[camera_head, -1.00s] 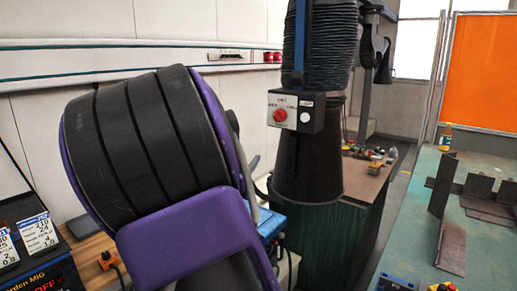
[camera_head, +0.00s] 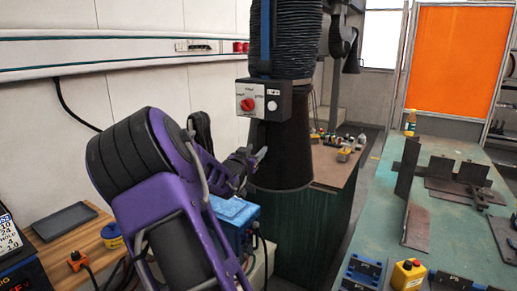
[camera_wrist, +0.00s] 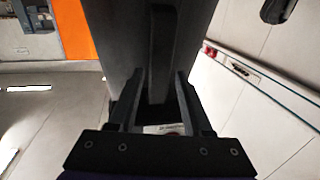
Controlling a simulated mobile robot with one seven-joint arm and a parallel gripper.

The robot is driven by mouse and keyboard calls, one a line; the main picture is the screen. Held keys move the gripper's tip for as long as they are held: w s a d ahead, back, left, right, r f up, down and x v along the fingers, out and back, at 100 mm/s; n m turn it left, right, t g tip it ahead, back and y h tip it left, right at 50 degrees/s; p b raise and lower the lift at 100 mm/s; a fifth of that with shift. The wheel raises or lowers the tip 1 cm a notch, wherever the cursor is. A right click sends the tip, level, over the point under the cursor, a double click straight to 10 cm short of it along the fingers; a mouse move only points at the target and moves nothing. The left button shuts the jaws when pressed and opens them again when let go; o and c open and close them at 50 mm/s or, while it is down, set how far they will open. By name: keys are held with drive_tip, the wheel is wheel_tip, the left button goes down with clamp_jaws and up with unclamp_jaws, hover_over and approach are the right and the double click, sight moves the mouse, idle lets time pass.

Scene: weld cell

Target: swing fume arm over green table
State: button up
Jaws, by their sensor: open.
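The fume arm's black hood (camera_head: 283,150) hangs under a ribbed hose (camera_head: 286,40), with a grey switch box (camera_head: 264,98) and red knob on its front. It is left of the green table (camera_head: 370,215), over a dark green cabinet. My gripper (camera_head: 256,158) is open at the hood's lower left side. In the wrist view my gripper (camera_wrist: 159,74) has one finger on each side of a dark upright bar (camera_wrist: 161,40) on the hood. I cannot tell whether the fingers touch it.
The cabinet (camera_head: 318,235) has a wooden top with small items. Upright and flat metal plates (camera_head: 418,222) and a yellow button box (camera_head: 408,273) lie on the green table. A blue box (camera_head: 235,212) sits below my gripper. An orange screen (camera_head: 459,62) stands behind.

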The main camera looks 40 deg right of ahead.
sight(260, 146)
drive_tip(key=shift+x, duration=1.5)
drive_tip(key=shift+c, duration=0.2)
clamp_jaws()
